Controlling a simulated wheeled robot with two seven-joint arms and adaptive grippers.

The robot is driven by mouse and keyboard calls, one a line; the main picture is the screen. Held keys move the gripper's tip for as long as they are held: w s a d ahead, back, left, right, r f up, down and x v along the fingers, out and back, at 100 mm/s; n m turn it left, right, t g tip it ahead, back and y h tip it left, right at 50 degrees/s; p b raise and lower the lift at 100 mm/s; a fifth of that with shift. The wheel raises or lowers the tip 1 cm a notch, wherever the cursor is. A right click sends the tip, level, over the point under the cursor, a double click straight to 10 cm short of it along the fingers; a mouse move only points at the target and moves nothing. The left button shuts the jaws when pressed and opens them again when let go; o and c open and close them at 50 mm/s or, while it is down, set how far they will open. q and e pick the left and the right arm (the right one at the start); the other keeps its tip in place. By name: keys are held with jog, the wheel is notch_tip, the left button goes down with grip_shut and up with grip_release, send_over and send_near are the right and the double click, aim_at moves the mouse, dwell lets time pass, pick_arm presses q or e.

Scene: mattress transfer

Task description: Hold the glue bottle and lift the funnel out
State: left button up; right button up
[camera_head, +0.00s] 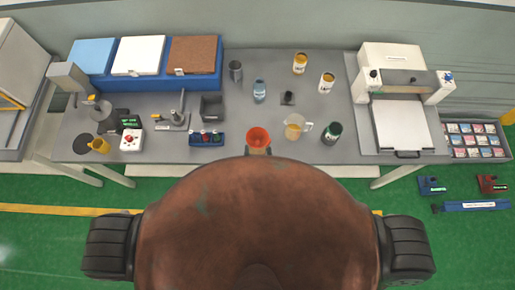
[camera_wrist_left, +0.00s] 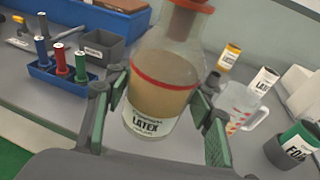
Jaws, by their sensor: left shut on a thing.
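The glue bottle (camera_wrist_left: 158,95) is clear, with a tan filling, a red ring and a LATEX label. It stands between the fingers of my left gripper (camera_wrist_left: 163,88), which is shut on it. The orange-red funnel (camera_head: 258,137) sits in the bottle's mouth; in the left wrist view only its lower part (camera_wrist_left: 188,18) shows at the top edge. In the head view the bottle is mostly hidden under the funnel, and only the tips of my left gripper (camera_head: 258,151) show at the bench's front edge. My right gripper is in neither view.
A clear blue-tinted bottle (camera_head: 259,91) stands behind. Bare bench lies between them.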

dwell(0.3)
pick_arm(q)
jog(key=shift+w, duration=0.1)
jog(key=shift+w, duration=0.2)
jog(key=shift+w+r, duration=0.1)
jog(key=shift+w, duration=1.1)
jog(key=w, duration=1.1)
jog(key=shift+b, duration=0.3)
dwell(0.6)
